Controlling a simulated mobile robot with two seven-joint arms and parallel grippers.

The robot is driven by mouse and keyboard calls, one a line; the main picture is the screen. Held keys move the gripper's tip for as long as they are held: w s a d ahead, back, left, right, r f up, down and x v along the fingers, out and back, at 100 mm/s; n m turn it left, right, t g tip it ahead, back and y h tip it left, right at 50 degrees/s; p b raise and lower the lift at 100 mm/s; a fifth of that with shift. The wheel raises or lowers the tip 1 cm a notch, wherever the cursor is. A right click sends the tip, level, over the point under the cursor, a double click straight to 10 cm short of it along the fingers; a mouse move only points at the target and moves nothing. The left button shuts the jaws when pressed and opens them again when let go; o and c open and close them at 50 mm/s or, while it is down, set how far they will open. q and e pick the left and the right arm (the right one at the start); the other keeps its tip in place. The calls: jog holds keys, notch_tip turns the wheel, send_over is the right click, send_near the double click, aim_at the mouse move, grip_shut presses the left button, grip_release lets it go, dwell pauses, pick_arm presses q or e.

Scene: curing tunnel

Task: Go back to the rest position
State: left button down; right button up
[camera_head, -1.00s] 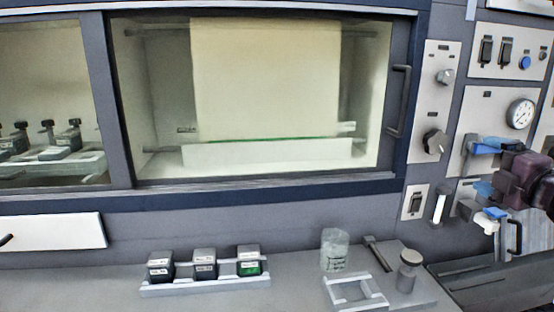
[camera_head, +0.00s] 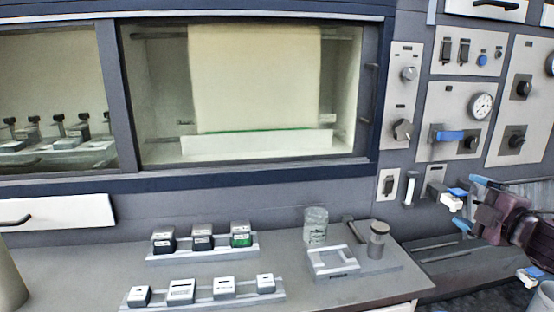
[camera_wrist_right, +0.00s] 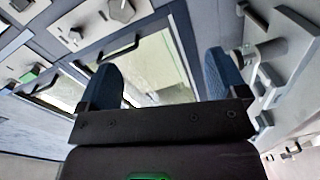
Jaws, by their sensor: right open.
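My right gripper (camera_head: 468,204) is at the right of the head view, in front of the lower part of the control panel. Its purple body comes in from the right edge, and its two blue fingers are apart. In the right wrist view the blue fingers of this gripper (camera_wrist_right: 164,72) stand wide apart with nothing between them. Panels, handles and a window show beyond them. My left gripper is in neither view.
A rack (camera_head: 205,252) with several dark-bodied boxes and a front rack (camera_head: 208,300) with white-topped boxes stand on the bench. A glass jar (camera_head: 315,227), a white frame (camera_head: 333,262) and a lidded jar (camera_head: 377,243) are further right.

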jog(key=s+a+f+m+g, duration=0.1)
jog(key=s+a+f+m, duration=0.2)
jog(key=f, duration=0.5)
jog(key=s+a+f+m+g, duration=0.15)
jog(key=s+f, duration=0.25)
jog(key=f, duration=0.4)
jog(key=s+a+f+m, duration=0.1)
jog(key=s+f+m, duration=0.25)
jog(key=f, duration=0.55)
jog(key=s+a+f+m+g, duration=0.2)
jog(key=s+a+f, duration=0.4)
jog(key=s, duration=0.3)
jog(key=s+a+f+m+g+h, duration=0.1)
jog(key=s+a+f+m, duration=0.4)
jog(key=s+f, duration=0.3)
jog(key=shift+s+a+f+g+p, duration=0.2)
jog(key=shift+s+a+g+p, duration=0.2)
jog(key=shift+a, duration=0.25)
